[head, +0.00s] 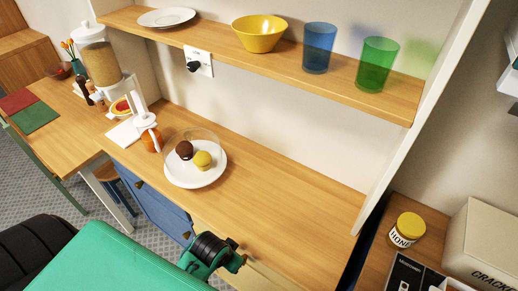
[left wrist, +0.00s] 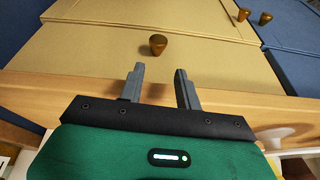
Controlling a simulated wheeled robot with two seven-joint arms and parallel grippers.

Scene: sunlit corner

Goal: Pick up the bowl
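The yellow bowl (head: 260,35) stands upright on the wooden wall shelf (head: 300,62) in the head view, between a white plate and a blue glass. My left gripper (left wrist: 159,69) shows in the left wrist view, with its two grey fingers apart and nothing between them. It is in front of a tan drawer front with a brown knob, well away from the bowl. In the head view my green left arm comes in at the bottom, below the shelf; its fingers cannot be made out clearly there. The bowl is not in the left wrist view. My right gripper is in neither view.
On the shelf, a white plate (head: 166,17) is left of the bowl; a blue glass (head: 319,48) and green glass (head: 377,64) are right. A covered plate (head: 197,178) with two cupcakes stands on the counter (head: 290,205). The counter's right half is clear. A honey jar (head: 406,230) stands lower right.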

